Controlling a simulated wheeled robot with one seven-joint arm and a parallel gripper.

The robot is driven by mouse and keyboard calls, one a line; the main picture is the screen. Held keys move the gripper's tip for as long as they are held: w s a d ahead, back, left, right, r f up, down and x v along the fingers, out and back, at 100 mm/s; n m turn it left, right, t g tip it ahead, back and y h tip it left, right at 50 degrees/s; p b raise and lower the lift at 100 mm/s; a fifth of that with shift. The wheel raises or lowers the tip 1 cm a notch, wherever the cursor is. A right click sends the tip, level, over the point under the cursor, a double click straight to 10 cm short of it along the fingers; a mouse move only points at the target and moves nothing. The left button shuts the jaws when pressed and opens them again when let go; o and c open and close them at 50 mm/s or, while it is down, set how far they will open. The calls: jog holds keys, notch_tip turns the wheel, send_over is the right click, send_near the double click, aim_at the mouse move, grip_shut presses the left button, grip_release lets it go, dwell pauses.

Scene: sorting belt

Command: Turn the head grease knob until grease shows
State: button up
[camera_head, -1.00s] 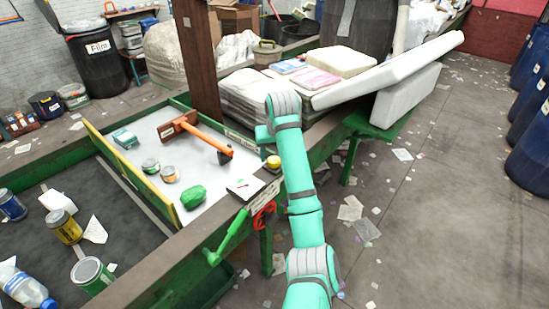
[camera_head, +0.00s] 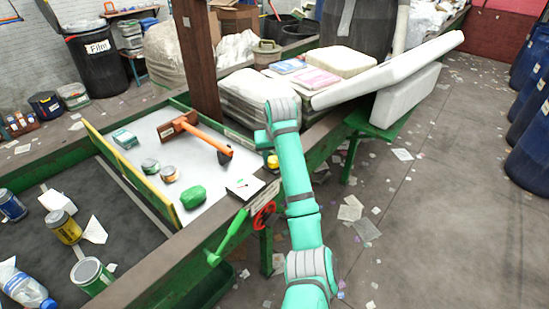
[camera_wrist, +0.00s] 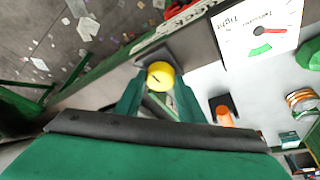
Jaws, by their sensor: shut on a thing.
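The yellow round grease knob (camera_wrist: 160,76) has a dark mark on its face. It sits between the two fingers of my gripper (camera_wrist: 159,90) in the wrist view, and my gripper is shut on it. In the head view the knob (camera_head: 272,162) shows as a small yellow patch at the belt frame's edge, partly covered by my gripper (camera_head: 268,153). I cannot make out any grease; the area behind the knob is hidden by the fingers.
A white tensioner gauge (camera_wrist: 262,32) with a red needle and green zone lies beside the knob. A red handwheel (camera_head: 263,216) and green crank (camera_head: 230,238) are below it. Stacked bales (camera_head: 250,95) stand behind.

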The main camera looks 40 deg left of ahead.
jog(key=m, duration=0.2)
jog(key=m+h, duration=0.1)
jog(key=shift+s+a+m+t, duration=0.25)
jog(key=shift+s+m+t, duration=0.05)
jog(key=shift+t, duration=0.1)
jog(key=m+h, duration=0.2)
jog(key=m, duration=0.4)
jog(key=shift+w+a, duration=0.1)
jog(key=shift+h, duration=0.3)
jog(key=o, duration=1)
jog(key=shift+o, duration=0.2)
jog(key=shift+t, duration=0.3)
